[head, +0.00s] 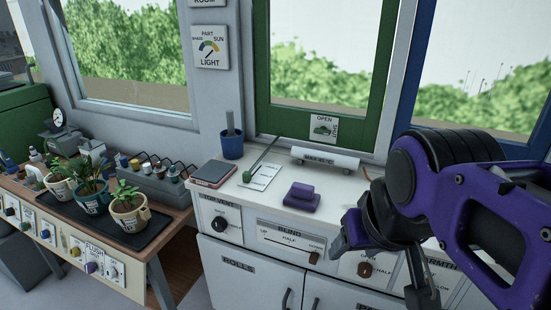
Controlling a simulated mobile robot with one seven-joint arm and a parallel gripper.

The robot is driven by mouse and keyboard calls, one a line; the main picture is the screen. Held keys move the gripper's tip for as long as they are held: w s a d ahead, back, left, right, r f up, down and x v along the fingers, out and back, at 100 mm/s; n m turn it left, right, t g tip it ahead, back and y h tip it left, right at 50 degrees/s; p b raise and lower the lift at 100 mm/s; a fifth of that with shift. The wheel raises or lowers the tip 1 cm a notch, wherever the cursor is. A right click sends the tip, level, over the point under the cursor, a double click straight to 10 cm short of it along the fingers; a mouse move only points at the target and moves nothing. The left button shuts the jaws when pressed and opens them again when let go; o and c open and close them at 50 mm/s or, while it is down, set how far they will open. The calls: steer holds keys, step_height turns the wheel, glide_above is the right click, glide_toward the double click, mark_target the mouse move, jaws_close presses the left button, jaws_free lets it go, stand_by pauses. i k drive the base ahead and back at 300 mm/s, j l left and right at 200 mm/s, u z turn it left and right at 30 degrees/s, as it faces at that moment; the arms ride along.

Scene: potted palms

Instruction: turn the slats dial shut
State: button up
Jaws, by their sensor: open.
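A brown dial (365,269) sits on a white front panel of the counter, with the word OPEN readable beside it. The panel's title is hidden behind my gripper, so I cannot read whether it says slats. Which way the dial points is too small to tell. My gripper (383,246) is open and empty, in front of and above this panel at the right. It looks apart from the dial, though the depth between them is hard to judge.
Left of the dial are the BLIND slider (314,258) and the black TOP VENT dial (219,224). A WARMTH panel (442,268) is partly hidden at right. A purple block (301,197) and white roll (325,159) lie on the counter (262,210). Potted plants (130,208) stand at left.

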mark_target(364, 270)
steer(key=i+j+z, duration=0.1)
steer(key=z, duration=0.35)
steer(key=i+j+z, duration=0.1)
steer(key=j+z, duration=0.15)
steer(key=z, duration=0.2)
